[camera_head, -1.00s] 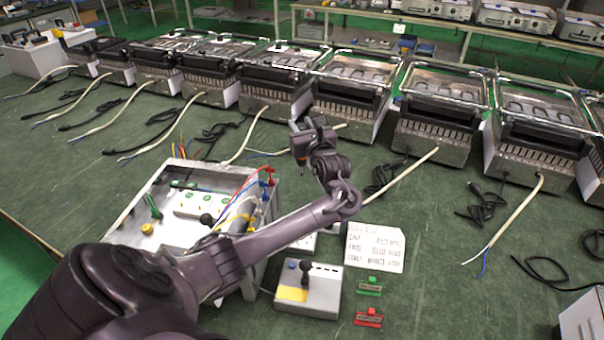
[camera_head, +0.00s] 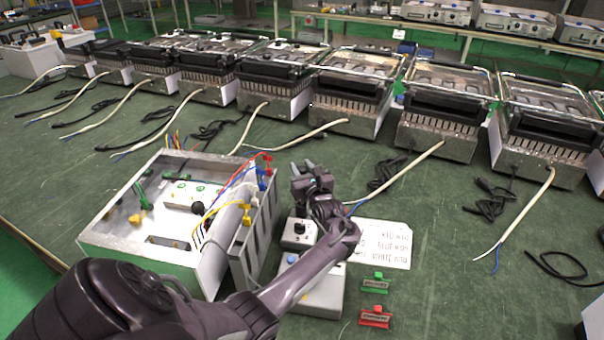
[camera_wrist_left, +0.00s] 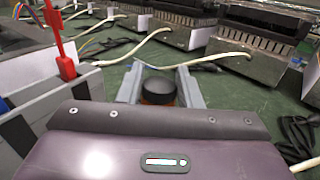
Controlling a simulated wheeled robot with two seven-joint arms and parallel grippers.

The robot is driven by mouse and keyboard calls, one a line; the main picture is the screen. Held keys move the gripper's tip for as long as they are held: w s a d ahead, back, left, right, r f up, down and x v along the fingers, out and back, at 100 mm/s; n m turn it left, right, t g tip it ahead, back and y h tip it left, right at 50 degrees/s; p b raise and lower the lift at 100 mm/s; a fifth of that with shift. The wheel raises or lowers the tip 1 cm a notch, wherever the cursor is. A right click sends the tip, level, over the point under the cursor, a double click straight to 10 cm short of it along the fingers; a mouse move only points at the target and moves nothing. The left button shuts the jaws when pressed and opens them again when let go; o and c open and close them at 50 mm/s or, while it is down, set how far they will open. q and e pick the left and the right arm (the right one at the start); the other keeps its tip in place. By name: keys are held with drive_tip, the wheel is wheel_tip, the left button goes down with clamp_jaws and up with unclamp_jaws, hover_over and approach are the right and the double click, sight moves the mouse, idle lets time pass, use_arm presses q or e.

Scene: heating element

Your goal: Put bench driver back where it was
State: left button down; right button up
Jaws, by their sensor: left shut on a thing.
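My left gripper (camera_head: 300,168) is over the bench just right of the open metal box (camera_head: 170,258). In the left wrist view its two grey fingers (camera_wrist_left: 158,88) are closed on the bench driver (camera_wrist_left: 158,87), which shows a round black end and an orange part below. The rest of the driver is hidden by the gripper body. In the head view I cannot make the driver out. My right gripper is not in view.
Below my left arm is a small control box (camera_head: 318,292). A white label card (camera_head: 385,245), a green tag (camera_head: 376,284) and a red tag (camera_head: 375,317) lie to its right. Red and blue plugs (camera_head: 265,172) stick up close to the gripper.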

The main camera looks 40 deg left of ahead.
use_arm(q)
drive_tip(key=shift+f, duration=0.1)
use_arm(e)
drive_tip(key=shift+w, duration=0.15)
use_arm(q)
drive_tip(key=shift+f, duration=0.1)
drive_tip(key=c, duration=1)
unclamp_jaws()
drive_tip(key=shift+f, duration=0.15)
drive_tip(key=shift+c, duration=0.2)
drive_tip(key=shift+s+d+r, duration=0.15)
drive_tip(key=shift+d+r, duration=0.05)
drive_tip(key=shift+d, duration=0.1)
drive_tip(key=p+v, duration=0.3)
drive_tip(key=v, duration=0.8)
drive_tip(key=shift+d, duration=0.2)
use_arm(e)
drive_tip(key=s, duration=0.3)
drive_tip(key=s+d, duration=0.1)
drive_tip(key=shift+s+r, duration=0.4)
